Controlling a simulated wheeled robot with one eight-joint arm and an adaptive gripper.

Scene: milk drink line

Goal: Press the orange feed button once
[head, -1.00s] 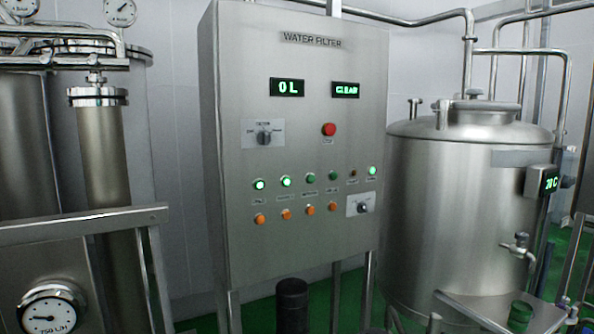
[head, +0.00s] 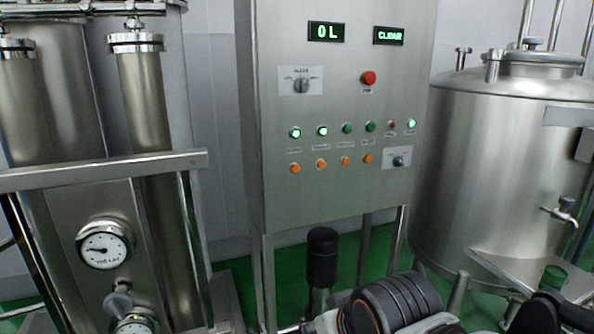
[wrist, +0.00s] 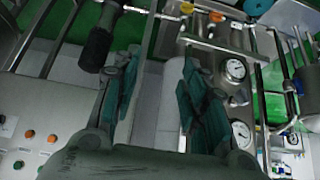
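A row of several orange buttons sits low on the steel cabinet front (head: 340,195), below a row of lamps. The leftmost orange button (head: 295,168) is under a green lit lamp (head: 295,133). The small labels are too blurred to read, so I cannot tell which one is feed. In the wrist view, part of the panel (wrist: 60,105) shows at lower left, with a few coloured buttons. My gripper (wrist: 158,68) is open and empty, its two dark fingers apart. It points at pipework and floor, to one side of the panel and not touching it.
Displays read 0 L (head: 326,32) and CLEAR (head: 388,37). A red button (head: 369,78) and a selector knob (head: 301,86) sit above the lamps. A steel rail (head: 100,170) and filter columns stand left, a steel tank (head: 490,150) right.

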